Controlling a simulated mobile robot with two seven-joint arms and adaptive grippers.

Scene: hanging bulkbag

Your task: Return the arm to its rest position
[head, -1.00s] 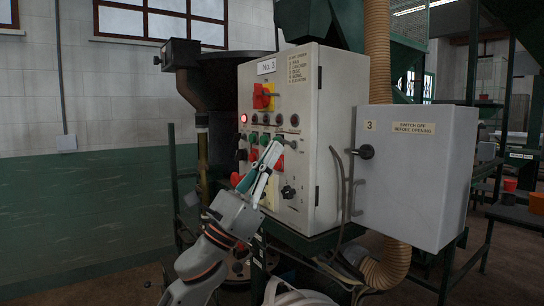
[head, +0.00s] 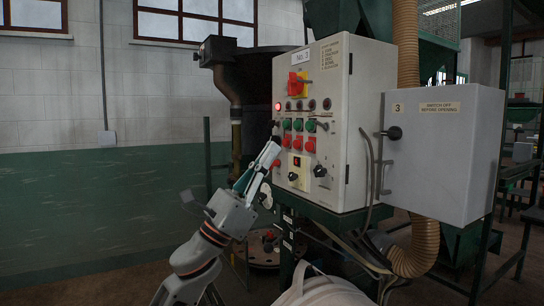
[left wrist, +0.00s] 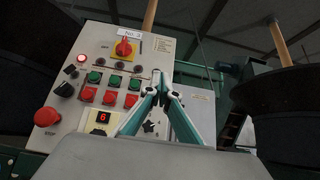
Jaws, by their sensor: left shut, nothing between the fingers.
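My left gripper (head: 272,147) is shut and empty. In the head view it stands in front of the left edge of the control panel (head: 333,95), pointing up and to the right. In the left wrist view the shut fingertips (left wrist: 159,78) overlap the panel's right part. The panel carries a red rotary switch on yellow (head: 297,83), a lit red lamp (head: 278,106), and rows of green and red buttons. My right gripper is in neither view.
A grey box (head: 445,150) marked 3 stands right of the panel, beside a ribbed hose (head: 425,245). A dark hopper (head: 265,75) is behind the panel. A pale rounded bag-like shape (head: 322,290) is at the bottom. The floor at the lower left is clear.

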